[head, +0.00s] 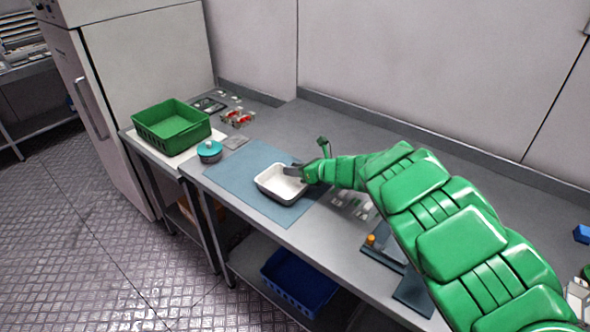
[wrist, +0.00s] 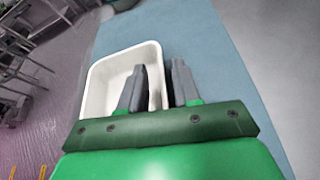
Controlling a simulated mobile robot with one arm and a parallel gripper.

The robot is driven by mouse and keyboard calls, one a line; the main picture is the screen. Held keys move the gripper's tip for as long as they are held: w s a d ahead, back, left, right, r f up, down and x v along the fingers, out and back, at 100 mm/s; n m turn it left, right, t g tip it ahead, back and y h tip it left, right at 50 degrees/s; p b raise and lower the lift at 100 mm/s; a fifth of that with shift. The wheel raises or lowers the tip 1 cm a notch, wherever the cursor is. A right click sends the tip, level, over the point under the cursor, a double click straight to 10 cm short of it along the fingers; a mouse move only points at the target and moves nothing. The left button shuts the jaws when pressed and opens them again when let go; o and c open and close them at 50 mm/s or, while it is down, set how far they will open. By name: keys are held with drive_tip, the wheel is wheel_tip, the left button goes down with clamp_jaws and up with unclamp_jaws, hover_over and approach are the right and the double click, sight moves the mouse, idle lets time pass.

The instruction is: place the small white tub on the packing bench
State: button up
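The small white tub (head: 281,184) is a rounded rectangular, open and apparently empty container over the front part of the blue mat on the packing bench (head: 315,224). I cannot tell whether its base touches the mat. My gripper (head: 297,170) is at the tub's right rim. In the wrist view the fingers (wrist: 160,85) straddle the right wall of the tub (wrist: 98,85), one finger inside and one outside. They look closed on that wall, with the contact partly hidden. The tub's rim looks roughly level.
The blue mat (head: 236,171) has bare room left of the tub. A teal-lidded pot (head: 209,151) and a green crate (head: 172,128) stand further left. Red berry packs (head: 238,118) lie behind. A dark scale-like device (head: 385,248) is at right. A blue crate (head: 298,280) sits on the lower shelf.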

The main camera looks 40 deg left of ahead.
drive_tip(key=shift+v, duration=6)
drive_tip(key=shift+o, duration=0.5)
